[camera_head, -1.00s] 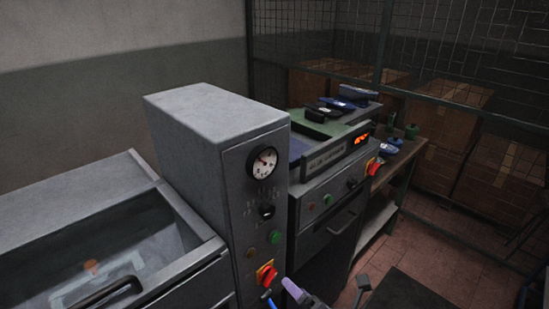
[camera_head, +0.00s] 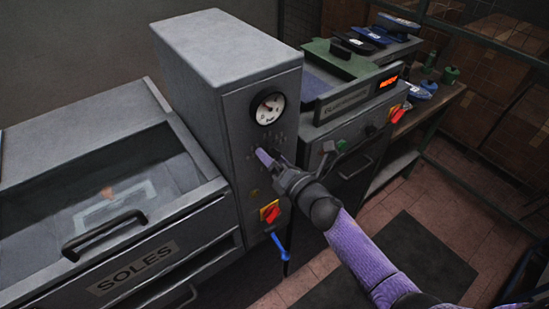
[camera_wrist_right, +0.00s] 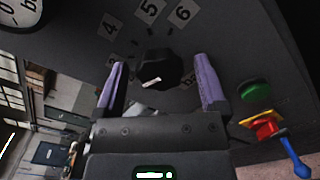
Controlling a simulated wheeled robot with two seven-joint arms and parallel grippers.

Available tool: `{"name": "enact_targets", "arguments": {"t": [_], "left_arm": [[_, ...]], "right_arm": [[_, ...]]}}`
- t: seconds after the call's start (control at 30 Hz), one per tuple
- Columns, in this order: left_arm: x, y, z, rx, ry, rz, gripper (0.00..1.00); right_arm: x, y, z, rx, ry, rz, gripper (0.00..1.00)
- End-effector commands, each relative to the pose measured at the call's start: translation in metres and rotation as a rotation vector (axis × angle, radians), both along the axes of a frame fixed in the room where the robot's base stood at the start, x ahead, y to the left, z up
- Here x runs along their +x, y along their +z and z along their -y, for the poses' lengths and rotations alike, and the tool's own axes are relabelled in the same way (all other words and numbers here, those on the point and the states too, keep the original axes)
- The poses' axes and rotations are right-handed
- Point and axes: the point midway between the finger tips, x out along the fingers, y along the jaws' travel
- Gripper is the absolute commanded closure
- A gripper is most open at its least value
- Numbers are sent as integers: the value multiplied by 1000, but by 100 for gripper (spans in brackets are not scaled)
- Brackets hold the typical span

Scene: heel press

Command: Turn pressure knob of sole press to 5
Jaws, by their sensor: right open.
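The sole press control box (camera_head: 215,55) stands at the centre of the head view, beside the drawer labelled SOLES (camera_head: 135,268). Its round dial gauge (camera_head: 270,108) is on the front panel. The black pressure knob (camera_wrist_right: 155,66) shows in the right wrist view with a white mark on its face. The numbers 4, 5 and 6 lie along its upper side. My right gripper (camera_wrist_right: 156,62) is open, with one purple finger on each side of the knob; I cannot tell whether they touch it. In the head view the right gripper (camera_head: 264,157) hides most of the knob. My left gripper is out of view.
Below the knob are a green button (camera_wrist_right: 255,91), a red-and-yellow switch (camera_head: 270,212) and a blue lever (camera_head: 280,247). Floor is clear in front.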

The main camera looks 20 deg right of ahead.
Motion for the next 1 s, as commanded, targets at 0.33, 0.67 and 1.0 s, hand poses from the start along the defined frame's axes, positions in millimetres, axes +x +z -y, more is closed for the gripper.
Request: {"name": "enact_targets", "arguments": {"t": [0.33,0.67,1.0], "left_arm": [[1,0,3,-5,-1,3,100],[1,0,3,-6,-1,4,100],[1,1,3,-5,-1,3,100]], "right_arm": [[0,0,0,1,0,0,48],[-1,0,0,2,-1,-1,100],[-1,0,0,99,0,-36,100]]}}
